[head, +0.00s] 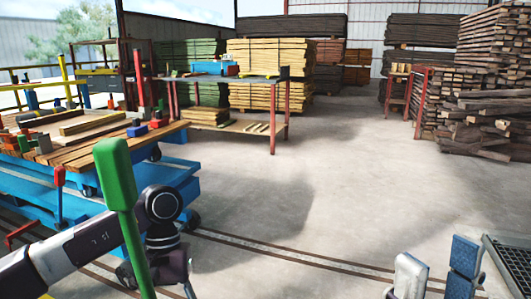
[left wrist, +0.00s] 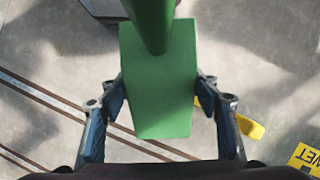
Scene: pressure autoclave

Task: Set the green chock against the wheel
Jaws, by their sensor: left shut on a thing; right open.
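The green chock (left wrist: 160,100) is a block with a thick green post rising from it in the left wrist view. My left gripper (left wrist: 160,92) has one finger on each side of the block and is shut on it. In the head view the green post and its thicker grip (head: 116,175) stand in front of my left arm; the block is out of frame. A dark caster wheel (head: 193,219) shows under the blue cart (head: 180,185), beyond my left wrist. The chock's distance from it cannot be told. My right gripper (head: 436,270) is open and empty at the lower right.
Rails (head: 290,256) cross the floor. A yellow object (left wrist: 250,127) and a yellow sign (left wrist: 305,159) lie below, right of my left gripper. A red-legged table (head: 240,125) and timber stacks stand behind. A dark grate (head: 515,262) is at right. The middle floor is clear.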

